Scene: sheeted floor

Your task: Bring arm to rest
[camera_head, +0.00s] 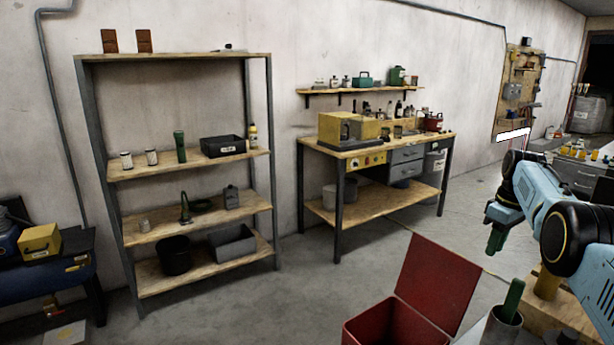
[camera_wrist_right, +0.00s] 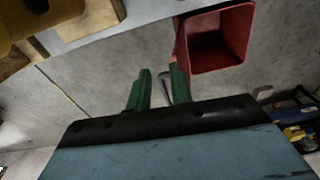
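My right arm comes in from the right edge in the head view. Its gripper (camera_head: 497,238) hangs with green fingers pointing down, above the floor and to the right of the red box's raised lid. In the right wrist view the two green fingers (camera_wrist_right: 158,80) stand apart with a gap between them. A small dark curved thing shows in that gap; I cannot tell what it is. I see nothing held. My left arm and gripper are not in view.
An open red box (camera_head: 440,280) stands at the bottom, also in the wrist view (camera_wrist_right: 232,58). A grey cup (camera_head: 500,328) holds a green rod-like thing (camera_head: 513,298), beside a wooden surface (camera_head: 560,318). A shelf rack (camera_head: 190,224) and a workbench (camera_head: 385,205) stand along the wall.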

